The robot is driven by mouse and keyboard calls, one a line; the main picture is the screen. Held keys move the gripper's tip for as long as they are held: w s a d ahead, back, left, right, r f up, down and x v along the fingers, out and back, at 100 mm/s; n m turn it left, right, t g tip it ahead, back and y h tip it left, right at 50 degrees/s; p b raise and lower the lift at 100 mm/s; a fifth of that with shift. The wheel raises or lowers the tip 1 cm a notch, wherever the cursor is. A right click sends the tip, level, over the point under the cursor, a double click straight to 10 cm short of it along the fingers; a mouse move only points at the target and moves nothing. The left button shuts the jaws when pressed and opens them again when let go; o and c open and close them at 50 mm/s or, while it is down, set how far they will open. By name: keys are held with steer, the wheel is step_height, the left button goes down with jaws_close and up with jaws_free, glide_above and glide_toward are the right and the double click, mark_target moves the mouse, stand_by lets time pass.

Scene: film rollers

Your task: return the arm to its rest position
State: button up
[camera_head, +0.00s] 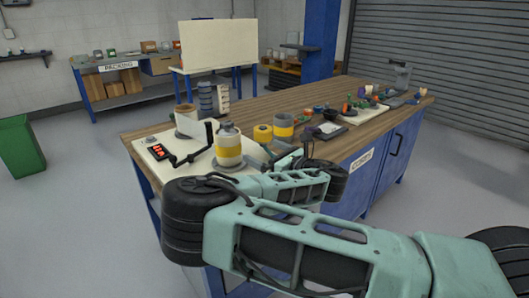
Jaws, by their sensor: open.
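My teal and black arm is folded across the lower right of the head view, in front of the workbench. My gripper (297,143) shows small and dark beyond the far wrist joint, over the bench's front edge. Its jaws are open and I see nothing held between them. Part of it is hidden by my own arm links. The wooden-topped workbench (240,108) has a blue cabinet body.
Yellow-banded rolls (283,129) stand close behind my gripper. A dark flat device (326,130) and small coloured parts lie rightward. Open floor surrounds the bench.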

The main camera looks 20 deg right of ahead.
steer(key=s+d+f+m+h, duration=0.1)
steer(key=d+f+m+h, duration=0.3)
steer(key=d+m+h, duration=1.05)
steer(key=s+f+m+g+y, duration=0.35)
steer(key=s+m+g, duration=0.45)
steer(key=m, duration=0.7)
steer(key=s+a+r+m+g+y, duration=0.2)
steer(key=s+a+r+m+g, duration=0.1)
steer(key=s+a+r+m, duration=0.4)
steer(key=s+a+r+m+g+y, duration=0.2)
steer(key=s+a+r+m+g, duration=0.15)
steer(key=s, duration=0.55)
steer(key=s+a+r+n+g+p, duration=0.1)
steer(key=s+a+r+n, duration=0.1)
steer(key=s+a, duration=0.4)
steer(key=s+a+r+n+g+p, duration=0.1)
steer(key=s+a+r+n+p, duration=0.1)
steer(key=s+a+n, duration=0.2)
steer(key=s+a, duration=0.3)
steer(key=a, duration=0.4)
steer(key=shift+a+r+n, duration=0.15)
steer(key=shift+r+n, duration=0.25)
